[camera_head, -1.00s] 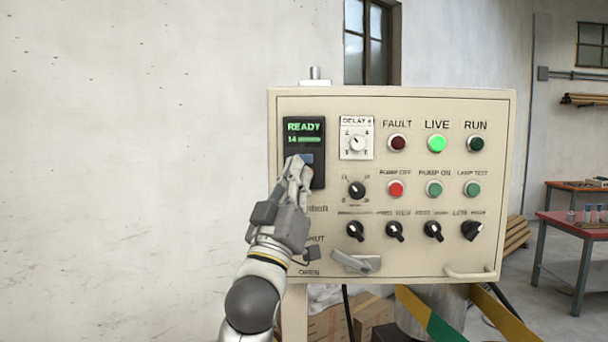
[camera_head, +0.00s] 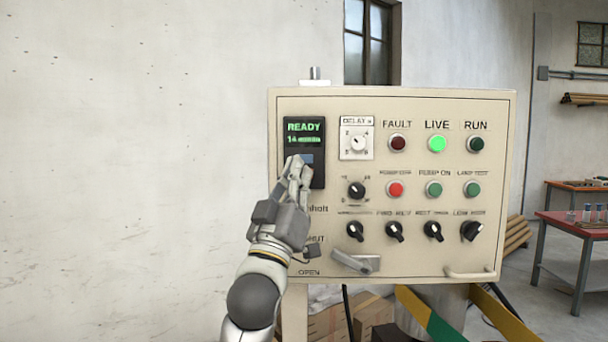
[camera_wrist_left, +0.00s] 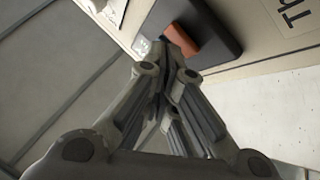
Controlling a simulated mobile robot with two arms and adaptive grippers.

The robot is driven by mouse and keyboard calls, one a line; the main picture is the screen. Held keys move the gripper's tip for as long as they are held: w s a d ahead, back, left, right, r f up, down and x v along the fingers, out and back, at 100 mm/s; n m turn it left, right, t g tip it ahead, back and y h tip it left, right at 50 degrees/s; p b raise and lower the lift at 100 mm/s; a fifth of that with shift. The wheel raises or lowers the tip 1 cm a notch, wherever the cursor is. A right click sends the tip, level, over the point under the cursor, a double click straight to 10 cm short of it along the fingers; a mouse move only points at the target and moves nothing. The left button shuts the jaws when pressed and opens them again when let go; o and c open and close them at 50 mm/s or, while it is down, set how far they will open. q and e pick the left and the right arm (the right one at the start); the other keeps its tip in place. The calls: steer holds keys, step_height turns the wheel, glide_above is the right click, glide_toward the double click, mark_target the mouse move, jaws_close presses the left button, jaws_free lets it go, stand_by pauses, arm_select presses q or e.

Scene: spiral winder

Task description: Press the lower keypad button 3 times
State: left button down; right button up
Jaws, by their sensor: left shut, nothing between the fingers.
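The keypad is a dark upright unit (camera_head: 319,151) at the left of the cream control panel (camera_head: 420,265). Its green display (camera_head: 304,132) reads READY with a small line starting with 14. A blue button (camera_head: 307,159) shows just beside my fingertips. My left gripper (camera_head: 297,165) is shut and empty, its tips over the lower left part of the keypad, hiding what lies there. In the left wrist view an orange-brown button (camera_wrist_left: 181,40) on the dark keypad (camera_wrist_left: 208,35) is right beyond the shut fingertips (camera_wrist_left: 165,72). Contact cannot be told. My right gripper is not in view.
Knobs, lamps and buttons fill the panel right of the keypad; LIVE (camera_head: 437,144) glows green. A grey lever handle (camera_head: 356,262) sticks out low on the panel. Bare wall lies to the left. A red-edged table (camera_head: 575,226) stands at the far right.

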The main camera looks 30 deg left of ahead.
arm_select(q)
steer(key=shift+w+a, duration=0.25)
steer(key=shift+w, duration=0.1)
stand_by(0.6)
stand_by(0.3)
steer(key=shift+s+d, duration=0.5)
steer(key=shift+s, duration=0.2)
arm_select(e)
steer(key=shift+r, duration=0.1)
arm_select(q)
steer(key=s+d, duration=0.1)
steer(key=s, duration=0.2)
steer(key=s+d, duration=0.1)
steer(key=shift+s+d+p, duration=0.15)
steer(key=shift+d+p, duration=0.15)
steer(key=shift+p, duration=0.1)
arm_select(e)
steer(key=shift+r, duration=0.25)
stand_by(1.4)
